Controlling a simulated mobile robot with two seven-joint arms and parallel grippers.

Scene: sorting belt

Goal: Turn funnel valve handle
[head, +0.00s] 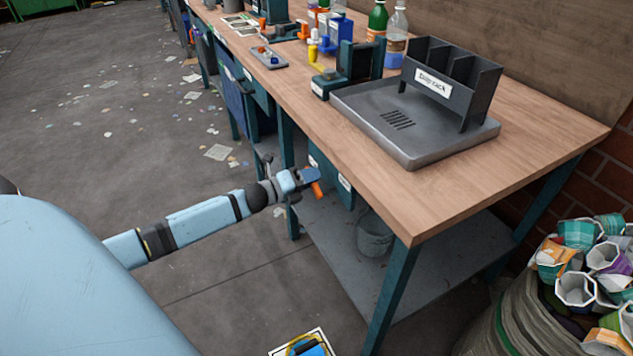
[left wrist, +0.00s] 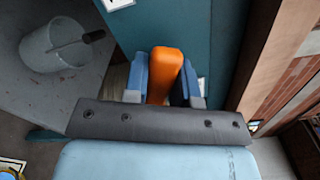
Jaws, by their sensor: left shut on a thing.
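An orange handle (head: 317,189) shows under the front edge of the workbench, beside a teal panel (head: 342,184). I take it for the funnel valve handle. My left gripper (head: 306,178) reaches it from the left. In the left wrist view the same orange handle (left wrist: 164,68) sits between the two blue fingers of my left gripper (left wrist: 162,82), which is shut on it. The handle's far end and its joint to the valve are hidden, and no funnel can be made out. My right gripper is not in view.
The wooden bench top (head: 470,200) overhangs close above my left gripper. A drip-rack tray (head: 370,118) stands on it. A grey bucket (head: 374,240) sits on the lower shelf (head: 335,262). A full sack of cups (head: 520,318) stands at the right. The floor at left is open, with scattered papers.

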